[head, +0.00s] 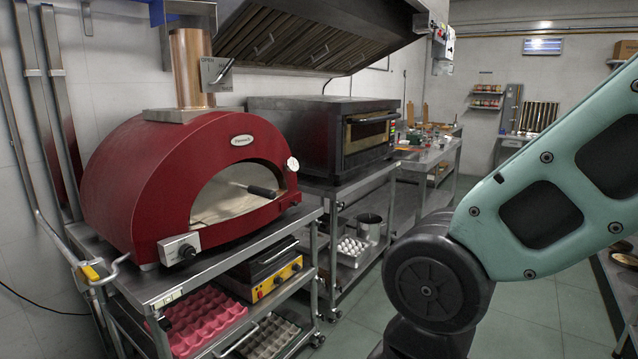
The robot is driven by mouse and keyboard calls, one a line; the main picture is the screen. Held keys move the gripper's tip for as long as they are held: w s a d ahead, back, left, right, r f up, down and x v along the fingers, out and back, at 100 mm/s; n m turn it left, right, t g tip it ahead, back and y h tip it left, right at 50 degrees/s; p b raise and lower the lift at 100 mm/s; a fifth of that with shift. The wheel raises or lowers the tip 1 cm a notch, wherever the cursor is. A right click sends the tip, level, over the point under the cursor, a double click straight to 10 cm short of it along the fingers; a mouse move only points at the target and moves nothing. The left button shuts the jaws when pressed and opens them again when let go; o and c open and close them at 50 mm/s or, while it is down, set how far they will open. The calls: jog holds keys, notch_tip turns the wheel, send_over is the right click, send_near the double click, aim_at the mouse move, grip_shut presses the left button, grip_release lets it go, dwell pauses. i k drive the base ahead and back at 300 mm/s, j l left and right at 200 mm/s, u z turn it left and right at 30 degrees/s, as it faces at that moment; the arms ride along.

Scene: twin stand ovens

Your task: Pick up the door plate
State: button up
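The red dome oven (140,175) stands on a steel stand at the left, and its front mouth is open. A black handle (262,191) on a thin metal piece sticks out at the mouth, over the pale oven floor. I cannot tell whether this handle belongs to the door plate. No plate closes the mouth, and I cannot clearly make out a door plate elsewhere. My arm fills the right side of the view, apart from the oven. My gripper is not in view.
A second, dark oven (297,140) stands behind on another stand. A steel stand (190,275) holds pink egg trays (205,318) and a yellow-fronted appliance (275,278) below. A hood (310,40) hangs above. Green floor (350,320) between stand and arm is clear.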

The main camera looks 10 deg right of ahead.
aim_at(237, 189)
jog(key=i+l+z, duration=0.1)
jog(key=i+z, duration=0.7)
jog(key=i+l+u, duration=0.15)
jog(key=i, duration=0.15)
jog(key=i+l+u, duration=0.2)
jog(key=i+j, duration=0.05)
jog(key=i, duration=0.05)
